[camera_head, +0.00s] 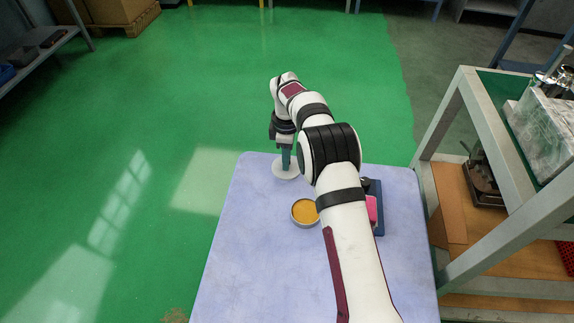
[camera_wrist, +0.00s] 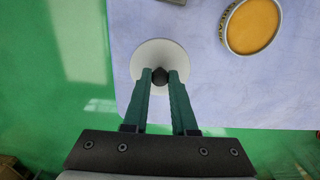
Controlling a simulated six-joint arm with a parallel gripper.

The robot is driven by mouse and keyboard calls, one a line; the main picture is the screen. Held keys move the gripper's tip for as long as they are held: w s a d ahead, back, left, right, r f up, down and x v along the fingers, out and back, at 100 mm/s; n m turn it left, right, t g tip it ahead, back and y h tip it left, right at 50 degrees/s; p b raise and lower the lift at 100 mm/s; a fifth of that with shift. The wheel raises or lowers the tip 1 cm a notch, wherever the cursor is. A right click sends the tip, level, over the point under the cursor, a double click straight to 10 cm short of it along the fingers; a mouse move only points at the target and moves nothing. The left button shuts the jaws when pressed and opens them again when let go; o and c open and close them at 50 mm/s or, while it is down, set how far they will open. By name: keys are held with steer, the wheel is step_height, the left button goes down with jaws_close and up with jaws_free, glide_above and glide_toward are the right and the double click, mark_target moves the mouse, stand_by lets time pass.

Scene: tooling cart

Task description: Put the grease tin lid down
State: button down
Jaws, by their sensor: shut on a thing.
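The grease tin lid (camera_head: 283,172) is a pale round disc near the far edge of the cart top. In the wrist view the lid (camera_wrist: 148,53) has a dark knob (camera_wrist: 160,75), and my gripper (camera_wrist: 161,78) is shut on that knob. In the head view my gripper (camera_head: 286,163) points down over the lid. I cannot tell whether the lid touches the cart top. The open grease tin (camera_head: 305,212) holds yellow-orange grease and stands nearer the camera, right of the lid. The tin also shows in the wrist view (camera_wrist: 252,26), apart from the lid.
The pale blue cart top (camera_head: 250,260) is clear on its left side. A pink item (camera_head: 371,209) on a dark blue tray (camera_head: 380,222) is partly hidden behind my arm. A metal-framed shelf unit (camera_head: 445,120) stands to the right. Green floor lies beyond the far edge.

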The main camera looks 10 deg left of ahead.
steer(key=shift+f, duration=1.6)
steer(key=c, duration=0.7)
jaws_free()
steer(key=shift+f, duration=0.15)
